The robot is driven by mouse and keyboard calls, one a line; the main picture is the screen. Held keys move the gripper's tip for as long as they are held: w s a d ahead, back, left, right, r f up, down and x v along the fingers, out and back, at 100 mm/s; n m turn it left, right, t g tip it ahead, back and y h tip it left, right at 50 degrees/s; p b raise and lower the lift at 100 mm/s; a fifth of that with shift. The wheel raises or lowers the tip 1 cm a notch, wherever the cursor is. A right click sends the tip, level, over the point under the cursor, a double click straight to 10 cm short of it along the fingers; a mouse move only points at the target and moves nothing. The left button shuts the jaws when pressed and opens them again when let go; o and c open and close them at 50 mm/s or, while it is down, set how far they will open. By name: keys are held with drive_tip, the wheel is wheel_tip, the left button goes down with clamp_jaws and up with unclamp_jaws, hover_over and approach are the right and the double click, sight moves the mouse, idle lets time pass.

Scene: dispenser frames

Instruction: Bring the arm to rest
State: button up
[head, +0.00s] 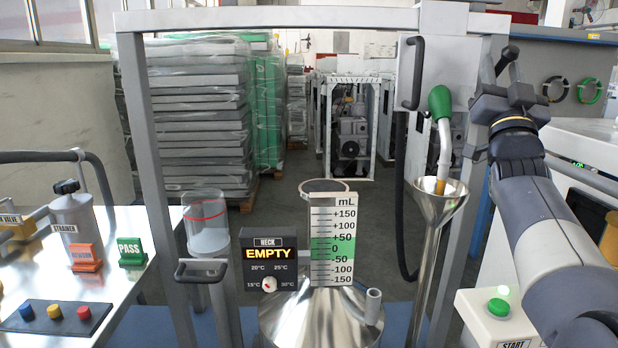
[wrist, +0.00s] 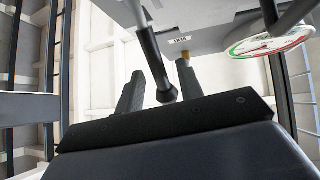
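My arm reaches up on the right side of the head view. My gripper (head: 503,75) is raised beside the upper right of the dispenser frame (head: 265,18). A black lever with a rounded end (head: 508,55) shows at the gripper's tips; it appears in the wrist view as a dark rod (wrist: 155,65). In the wrist view my gripper's fingers (wrist: 160,85) are spread, with the rod's end between them in the picture. I cannot tell whether they touch it.
A green-handled nozzle (head: 440,103) points into a steel funnel (head: 437,200) left of my arm. A neck display (head: 275,254) reads EMPTY beside a mL scale (head: 333,240). A green button (head: 498,307) sits below my arm. A dial (wrist: 268,40) is at the wrist view's upper right.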

drive_tip(key=b+v, duration=0.2)
drive_tip(key=v, duration=0.9)
drive_tip(key=p+x, duration=0.2)
drive_tip(key=x, duration=0.9)
drive_tip(key=shift+w+r, duration=0.1)
drive_tip(key=shift+r, duration=0.15)
drive_tip(key=shift+r+p, duration=0.25)
drive_tip(key=shift+p, duration=0.9)
drive_tip(key=g+y+p, duration=0.1)
drive_tip(key=p, duration=0.4)
drive_tip(key=w+r+n+g+y+p, duration=0.1)
drive_tip(key=g+p, duration=0.1)
drive_tip(key=p, duration=0.3)
drive_tip(key=shift+w+r+n, duration=0.3)
drive_tip(key=p, duration=0.2)
drive_tip(key=shift+w+r+g+p, duration=0.15)
drive_tip(key=shift+w+g+p, duration=0.1)
drive_tip(key=shift+g+p, duration=0.15)
drive_tip(key=shift+w+y+p, duration=0.15)
drive_tip(key=shift+y+p, duration=0.15)
drive_tip(key=shift+p, duration=0.45)
drive_tip(key=shift+w+n+g+p, duration=0.15)
drive_tip(key=shift+n+g+p, duration=0.2)
drive_tip(key=shift+p, duration=0.2)
drive_tip(key=shift+a+f, duration=0.1)
drive_tip(key=shift+f, duration=0.1)
